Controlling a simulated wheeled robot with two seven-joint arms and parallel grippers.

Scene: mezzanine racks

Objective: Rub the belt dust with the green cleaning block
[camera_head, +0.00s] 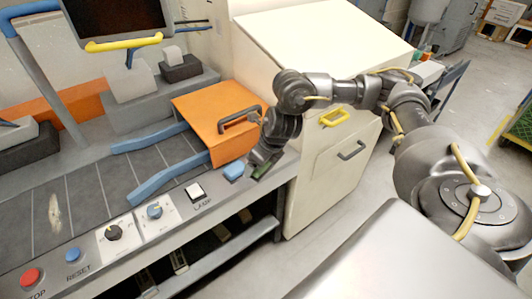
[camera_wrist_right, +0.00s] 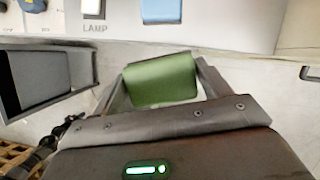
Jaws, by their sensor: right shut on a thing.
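The belt dust (camera_head: 54,212) is a pale elongated smear on the dark grey conveyor belt (camera_head: 85,190) at the left of the head view. My right gripper (camera_head: 260,166) is at the bench's front right edge, far to the right of the dust. It is shut on the green cleaning block (camera_wrist_right: 160,82), which sits between its two fingers in the right wrist view. In the head view only a small green part of the block (camera_head: 262,173) shows beneath the gripper. My left gripper is not in view.
A blue pad (camera_head: 234,170) lies just left of my right gripper. An orange hood (camera_head: 215,125) with a grey handle covers the belt's right end, with blue guide rails (camera_head: 155,182) before it. Knobs, a lamp switch and a red stop button (camera_head: 31,277) line the front panel.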

